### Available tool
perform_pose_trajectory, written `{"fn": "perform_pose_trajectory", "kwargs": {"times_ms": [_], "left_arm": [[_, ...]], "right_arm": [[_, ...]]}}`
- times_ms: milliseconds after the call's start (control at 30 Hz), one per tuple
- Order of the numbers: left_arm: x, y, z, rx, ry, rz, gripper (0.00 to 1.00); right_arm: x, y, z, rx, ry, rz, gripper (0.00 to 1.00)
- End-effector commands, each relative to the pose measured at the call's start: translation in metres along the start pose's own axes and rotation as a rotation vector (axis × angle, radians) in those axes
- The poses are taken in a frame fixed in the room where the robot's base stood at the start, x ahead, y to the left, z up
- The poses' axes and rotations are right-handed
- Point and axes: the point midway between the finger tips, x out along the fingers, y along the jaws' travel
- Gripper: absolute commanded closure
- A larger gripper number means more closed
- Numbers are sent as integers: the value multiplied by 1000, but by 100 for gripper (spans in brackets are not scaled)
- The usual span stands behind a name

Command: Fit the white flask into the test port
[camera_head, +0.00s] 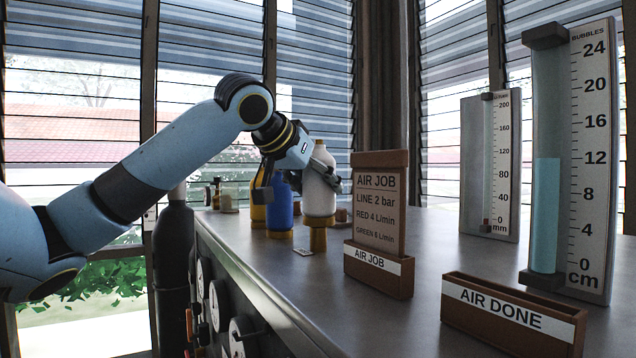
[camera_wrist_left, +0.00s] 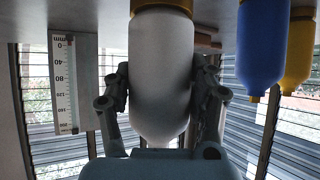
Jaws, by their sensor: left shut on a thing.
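The white flask (camera_head: 320,190) is upright between the fingers of my left gripper (camera_head: 302,182), which is shut on it. In the left wrist view the white flask (camera_wrist_left: 160,75) fills the middle, inverted, with a finger on each side. A brass-coloured piece (camera_head: 318,237) is directly under the flask, above or on the bench top. I cannot tell whether it is the test port or part of the flask, or whether the flask is seated. My right gripper is not in view.
A blue flask (camera_head: 280,208) and a yellow flask (camera_head: 257,208) stand close left of the white one. The AIR JOB sign (camera_head: 378,215), AIR DONE holder (camera_head: 512,310) and two gauges, a tall one (camera_head: 590,160) and a shorter one (camera_head: 502,165), stand to the right. The bench (camera_head: 440,235) between is clear.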

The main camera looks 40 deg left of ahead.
Motion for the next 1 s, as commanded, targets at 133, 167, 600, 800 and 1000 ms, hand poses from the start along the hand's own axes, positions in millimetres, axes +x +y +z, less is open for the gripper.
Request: {"fn": "perform_pose_trajectory", "kwargs": {"times_ms": [133,167,600,800,1000], "left_arm": [[0,0,-1,0,2,0,41],[0,0,-1,0,2,0,37],[-1,0,0,0,-1,0,14],[-20,-1,-12,3,1,-2,14],[-43,-1,-25,2,1,-2,14]], "right_arm": [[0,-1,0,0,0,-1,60],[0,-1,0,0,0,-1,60],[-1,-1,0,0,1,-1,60],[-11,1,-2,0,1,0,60],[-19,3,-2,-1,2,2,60]]}}
